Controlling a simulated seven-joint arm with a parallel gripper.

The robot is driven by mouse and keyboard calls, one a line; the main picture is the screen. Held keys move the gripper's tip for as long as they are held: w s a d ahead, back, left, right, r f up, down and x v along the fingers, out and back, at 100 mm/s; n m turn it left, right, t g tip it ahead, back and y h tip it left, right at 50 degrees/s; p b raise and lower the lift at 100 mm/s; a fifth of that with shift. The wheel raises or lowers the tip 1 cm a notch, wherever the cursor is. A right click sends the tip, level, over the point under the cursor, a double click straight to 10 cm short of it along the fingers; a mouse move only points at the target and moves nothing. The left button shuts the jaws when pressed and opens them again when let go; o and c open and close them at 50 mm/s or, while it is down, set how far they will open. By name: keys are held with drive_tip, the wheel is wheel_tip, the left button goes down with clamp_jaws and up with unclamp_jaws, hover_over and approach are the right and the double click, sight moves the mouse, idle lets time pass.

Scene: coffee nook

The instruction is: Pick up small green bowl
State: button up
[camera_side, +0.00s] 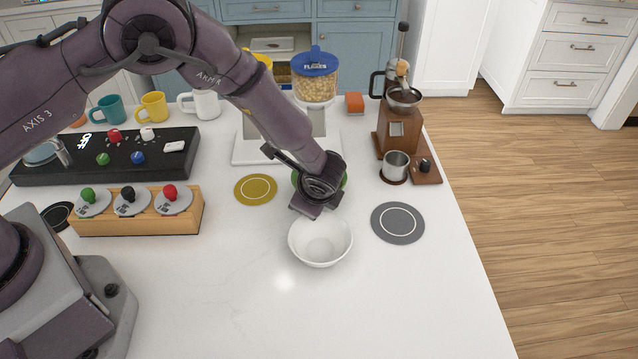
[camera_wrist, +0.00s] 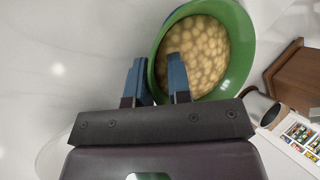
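The small green bowl (camera_wrist: 243,50) shows in the wrist view, filled with round tan-brown pieces. In the side view only slivers of its green rim (camera_side: 343,181) show, as my arm covers the rest. My gripper (camera_wrist: 157,62) is open, with a clear gap between its two blue fingers. The bowl's left rim lies between the fingers in the picture: the right finger overlaps the bowl's inside, the left finger is outside. I cannot tell whether either touches. In the side view my gripper (camera_side: 310,200) is over the bowl, its fingertips hidden.
A white bowl (camera_side: 320,252) stands just in front of my gripper. A grey round mat (camera_side: 398,235) lies to the right, an olive mat (camera_side: 244,192) to the left. A wooden grinder (camera_side: 388,132) with a metal cup (camera_side: 396,165) stands behind right. The front counter is clear.

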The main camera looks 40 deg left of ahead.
clamp_jaws()
drive_tip(key=shift+r, duration=0.2)
